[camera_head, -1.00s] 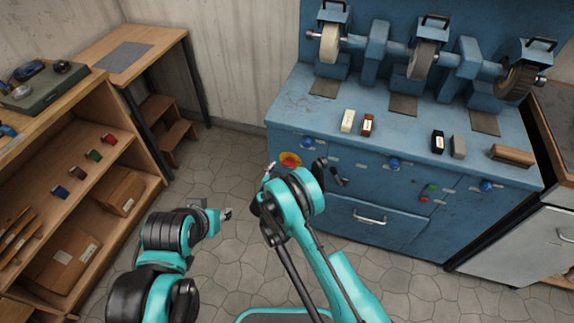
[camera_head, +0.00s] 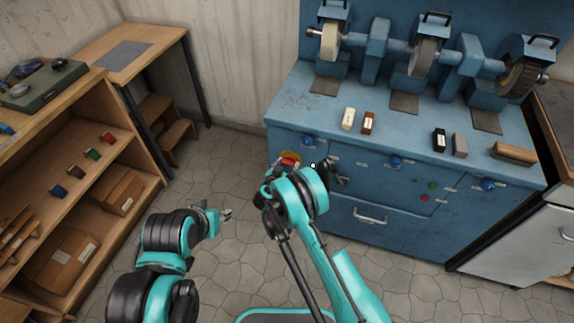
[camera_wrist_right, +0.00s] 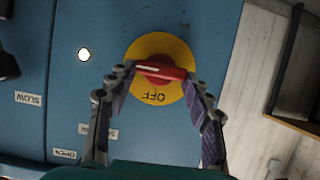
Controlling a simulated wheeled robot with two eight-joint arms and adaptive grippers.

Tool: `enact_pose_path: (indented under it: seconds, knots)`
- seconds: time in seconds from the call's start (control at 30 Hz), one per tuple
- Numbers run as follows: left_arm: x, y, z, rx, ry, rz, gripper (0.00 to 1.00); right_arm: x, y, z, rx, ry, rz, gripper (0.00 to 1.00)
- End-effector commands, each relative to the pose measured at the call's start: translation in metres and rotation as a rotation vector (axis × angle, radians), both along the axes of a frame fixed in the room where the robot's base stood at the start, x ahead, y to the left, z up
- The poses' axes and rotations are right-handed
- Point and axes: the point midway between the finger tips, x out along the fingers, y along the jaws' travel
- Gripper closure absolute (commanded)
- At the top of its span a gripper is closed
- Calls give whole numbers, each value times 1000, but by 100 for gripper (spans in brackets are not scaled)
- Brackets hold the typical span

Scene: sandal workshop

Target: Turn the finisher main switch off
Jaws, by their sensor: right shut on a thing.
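The main switch is a red handle (camera_wrist_right: 160,69) on a round yellow plate (camera_wrist_right: 177,48) on the blue finisher's front. In the right wrist view the handle lies nearly crosswise, with an upside-down OFF mark below it. My right gripper (camera_wrist_right: 159,76) is shut on the handle, one finger at each end. In the head view the yellow plate (camera_head: 291,155) shows at the cabinet's upper left, and my right gripper (camera_head: 283,166) is at it, partly hidden by my wrist. My left gripper (camera_head: 226,214) hangs over the floor, away from the finisher; its jaws are too small to judge.
A bright white round spot (camera_wrist_right: 84,55) shows beside the switch. The blue finisher (camera_head: 300,97) carries wheels, blue knobs (camera_head: 308,141) and a drawer handle (camera_head: 370,218). A wooden shelf (camera_head: 145,172) stands at left. The floor between is clear.

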Motion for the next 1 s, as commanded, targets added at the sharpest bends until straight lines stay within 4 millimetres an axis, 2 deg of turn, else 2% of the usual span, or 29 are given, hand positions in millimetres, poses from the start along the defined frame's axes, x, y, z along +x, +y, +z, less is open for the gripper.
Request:
enact_pose_path:
  seconds: [0.27,0.7,1.0]
  knots:
    - [0,0,0,0,0,0,60,1,2,0,-106,33,1,78]
    - [0,0,0,0,0,0,60,2,7,-2,-412,133,1,78]
    - [0,0,0,0,0,0,60,3,8,-3,-544,177,0,78]
